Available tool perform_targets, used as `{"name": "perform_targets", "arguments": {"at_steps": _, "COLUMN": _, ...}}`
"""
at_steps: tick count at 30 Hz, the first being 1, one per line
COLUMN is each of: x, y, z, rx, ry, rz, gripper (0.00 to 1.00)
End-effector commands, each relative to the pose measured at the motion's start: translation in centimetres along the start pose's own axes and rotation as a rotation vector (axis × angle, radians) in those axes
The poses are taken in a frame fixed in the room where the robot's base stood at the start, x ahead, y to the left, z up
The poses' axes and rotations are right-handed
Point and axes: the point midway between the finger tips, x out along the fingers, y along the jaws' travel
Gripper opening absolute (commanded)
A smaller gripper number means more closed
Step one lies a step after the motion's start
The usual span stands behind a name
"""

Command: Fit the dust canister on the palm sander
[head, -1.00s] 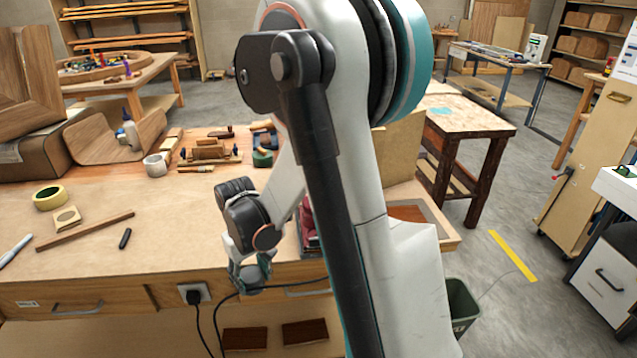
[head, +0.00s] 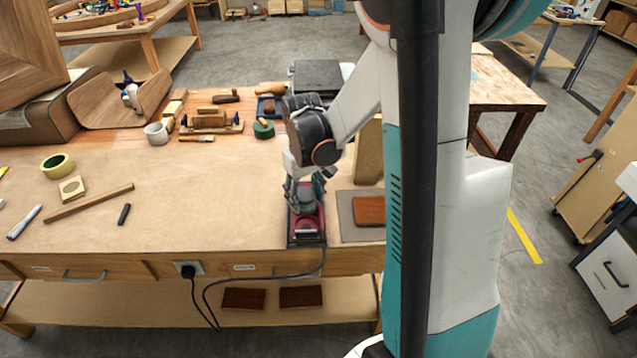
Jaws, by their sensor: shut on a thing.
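The palm sander (head: 307,222), red with a dark base, is on the workbench near its front edge. A dark cord runs from its near end. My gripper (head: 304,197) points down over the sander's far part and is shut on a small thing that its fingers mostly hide. This appears to be the dust canister, as no other canister shows on the bench. Whether it touches the sander cannot be told at this size.
A grey mat (head: 345,224) with a brown wood block (head: 369,210) lies right of the sander. The cord loops below the bench edge toward a socket (head: 188,270). A tape roll (head: 57,166) and wood strip (head: 90,202) lie left. The bench's middle is clear.

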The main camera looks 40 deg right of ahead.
Motion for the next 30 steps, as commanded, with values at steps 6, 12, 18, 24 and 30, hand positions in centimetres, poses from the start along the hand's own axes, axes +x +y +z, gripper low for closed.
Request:
{"name": "perform_targets", "arguments": {"at_steps": 6, "x": 0.6, "y": 0.0, "z": 0.0, "rx": 0.0, "ry": 0.0, "rz": 0.0, "gripper": 0.21}}
{"name": "perform_targets", "arguments": {"at_steps": 12, "x": 1.8, "y": 0.0, "z": 0.0, "rx": 0.0, "ry": 0.0, "rz": 0.0, "gripper": 0.21}}
{"name": "perform_targets", "arguments": {"at_steps": 18, "x": 3.2, "y": 0.0, "z": 0.0, "rx": 0.0, "ry": 0.0, "rz": 0.0, "gripper": 0.21}}
{"name": "perform_targets", "arguments": {"at_steps": 24, "x": 4.7, "y": 0.0, "z": 0.0, "rx": 0.0, "ry": 0.0, "rz": 0.0, "gripper": 0.21}}
{"name": "perform_targets", "arguments": {"at_steps": 30, "x": 6.1, "y": 0.0, "z": 0.0, "rx": 0.0, "ry": 0.0, "rz": 0.0, "gripper": 0.21}}
